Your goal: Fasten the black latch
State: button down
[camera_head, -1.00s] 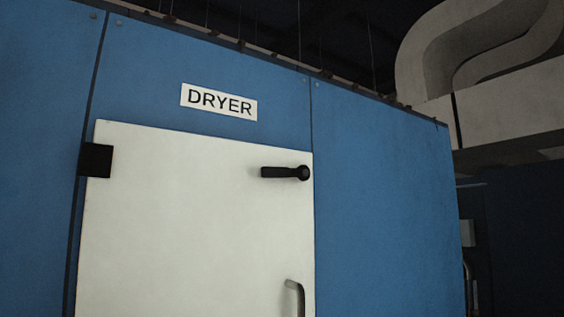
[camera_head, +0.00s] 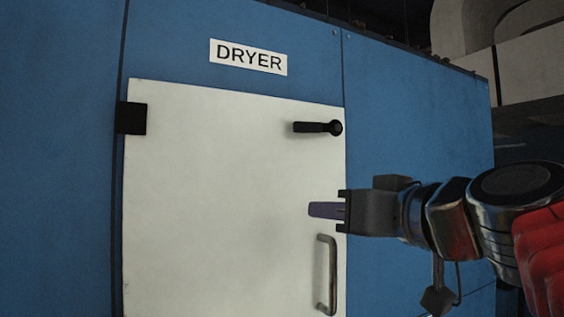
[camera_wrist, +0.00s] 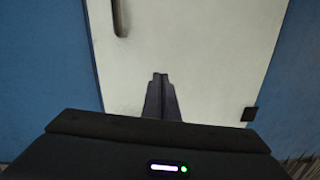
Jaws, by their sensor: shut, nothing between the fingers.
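The black latch (camera_head: 317,127) is on the upper right of the white dryer door (camera_head: 220,200). Its lever lies about level, with the round pivot at its right end near the door's edge and the lever pointing left over the door. My gripper (camera_head: 312,209) is shut and empty, below the latch and above the door handle, in front of the door's right part. In the wrist view my shut fingers (camera_wrist: 160,78) point at the white door (camera_wrist: 200,50). The latch cannot be made out in the wrist view.
A metal bar handle (camera_head: 326,275) stands upright on the door below my gripper. A black hinge block (camera_head: 131,118) is at the door's upper left. Blue dryer panels (camera_head: 415,120) surround the door, with a DRYER sign (camera_head: 248,57) above it.

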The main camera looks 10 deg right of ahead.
jog(key=s+d+r+n+t, duration=0.1)
jog(key=r+t, duration=0.1)
jog(key=r, duration=0.6)
jog(key=s+d+r+n+t+y, duration=0.1)
jog(key=s+r+t, duration=0.1)
jog(key=r, duration=0.6)
jog(key=shift+s+d+r, duration=0.2)
jog(key=shift+s, duration=0.1)
jog(key=shift+w, duration=0.1)
notch_tip(320, 180, up, 3)
send_over(318, 128)
jog(key=s+a, duration=0.2)
jog(key=s, duration=0.1)
jog(key=shift+s+f, duration=0.2)
jog(key=shift+f, duration=1.7)
jog(key=shift+d, duration=0.15)
